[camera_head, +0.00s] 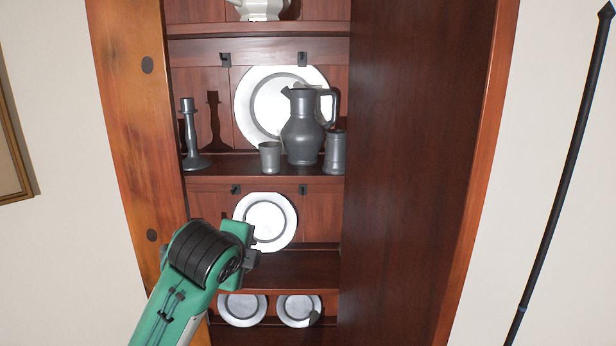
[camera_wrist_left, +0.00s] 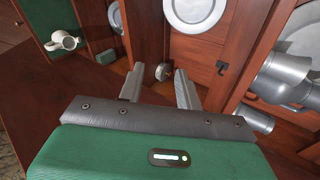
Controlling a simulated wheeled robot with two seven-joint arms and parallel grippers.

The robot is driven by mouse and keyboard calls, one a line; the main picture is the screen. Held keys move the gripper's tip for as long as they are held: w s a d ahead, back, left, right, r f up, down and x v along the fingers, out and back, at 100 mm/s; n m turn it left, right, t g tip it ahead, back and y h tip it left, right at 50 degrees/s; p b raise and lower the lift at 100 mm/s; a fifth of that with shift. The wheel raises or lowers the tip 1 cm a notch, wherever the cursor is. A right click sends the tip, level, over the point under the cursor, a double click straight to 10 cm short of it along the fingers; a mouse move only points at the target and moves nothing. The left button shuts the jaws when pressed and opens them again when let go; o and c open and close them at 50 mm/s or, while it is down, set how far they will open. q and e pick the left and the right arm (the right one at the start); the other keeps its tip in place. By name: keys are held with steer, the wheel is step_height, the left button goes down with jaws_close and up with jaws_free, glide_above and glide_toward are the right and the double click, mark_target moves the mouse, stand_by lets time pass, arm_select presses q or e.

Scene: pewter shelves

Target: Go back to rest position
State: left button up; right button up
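My left gripper (camera_head: 250,245) is in front of the lower shelves in the head view, with its green arm coming in from the lower left. In the left wrist view, its two grey fingers (camera_wrist_left: 159,82) are apart with nothing held between them. A small round grey thing (camera_wrist_left: 163,71) shows beyond the fingertips; I cannot tell what it is. The gripper partly covers the left edge of the plate (camera_head: 268,222) on the middle shelf in the head view. My right gripper is not in view.
The shelf above holds a candlestick (camera_head: 190,136), a small cup (camera_head: 270,157), a pitcher (camera_head: 305,127), a tankard (camera_head: 335,153) and a large plate (camera_head: 253,113). Two plates (camera_head: 242,309) stand below. The cabinet's left post (camera_head: 141,120) is close beside my arm.

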arm_select(q)
steer(key=s+a+f+n+g, duration=0.2)
steer(key=s+f+n, duration=0.3)
steer(key=f, duration=0.6)
steer(key=s+a+f+n+g, duration=0.2)
steer(key=s+f+n, duration=0.2)
steer(key=s+f, duration=0.5)
steer(key=s+a+f+n+g+y, duration=0.15)
steer(key=s+a+f+n, duration=0.3)
steer(key=s+f, duration=0.5)
steer(key=s+a+f+n+g, duration=0.25)
steer(key=s+f+n, duration=0.35)
steer(key=s, duration=0.6)
step_height(320, 180, down, 31)
steer(key=m, duration=0.1)
steer(key=s+a+f+g, duration=0.2)
steer(key=s+a+f, duration=0.1)
steer(key=s+f, duration=1.6)
steer(key=shift+s+a+f, duration=0.2)
steer(key=shift+s+f, duration=0.05)
steer(key=shift+f, duration=0.1)
